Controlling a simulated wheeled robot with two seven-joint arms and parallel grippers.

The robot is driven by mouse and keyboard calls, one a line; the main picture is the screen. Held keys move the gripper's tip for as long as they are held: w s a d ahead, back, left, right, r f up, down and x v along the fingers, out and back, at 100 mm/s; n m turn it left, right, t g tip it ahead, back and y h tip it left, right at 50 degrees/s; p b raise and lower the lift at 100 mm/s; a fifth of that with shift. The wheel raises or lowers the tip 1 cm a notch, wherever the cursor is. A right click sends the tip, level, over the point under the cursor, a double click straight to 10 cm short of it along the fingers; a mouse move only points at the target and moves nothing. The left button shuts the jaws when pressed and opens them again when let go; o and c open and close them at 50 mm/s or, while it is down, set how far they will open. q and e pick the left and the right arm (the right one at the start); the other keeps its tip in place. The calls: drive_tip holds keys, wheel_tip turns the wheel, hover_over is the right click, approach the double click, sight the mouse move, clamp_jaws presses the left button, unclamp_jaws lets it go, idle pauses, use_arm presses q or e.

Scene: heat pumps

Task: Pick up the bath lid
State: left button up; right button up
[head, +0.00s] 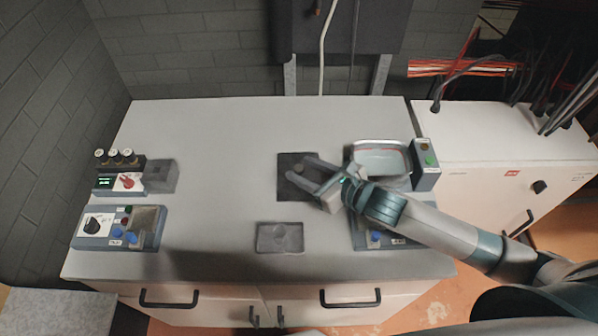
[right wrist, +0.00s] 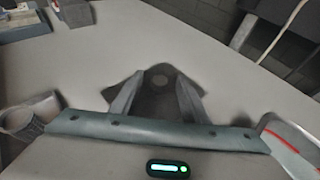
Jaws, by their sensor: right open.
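The bath lid appears to be a dark square plate (head: 291,194) with a small round knob, lying flat mid-table. It also shows in the right wrist view (right wrist: 158,101), with the knob between and beyond the fingertips. My right gripper (head: 298,169) is open, its two fingers reaching over the plate; I cannot tell whether they touch it. The bath (head: 380,161), a pale rectangular basin with a light rim, stands at the right, partly behind the gripper. Its edge shows in the right wrist view (right wrist: 291,143). My left gripper is not in view.
A grey shallow tray (head: 280,238) lies near the table's front. Control boxes (head: 98,226) stand at the left, one with a red knob (head: 127,182). A box with a green button (head: 426,165) stands beside the bath. The table's middle left (head: 220,190) is clear.

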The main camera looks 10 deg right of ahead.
drive_tip(key=shift+x, duration=1.15)
drive_tip(key=shift+c, duration=0.4)
clamp_jaws()
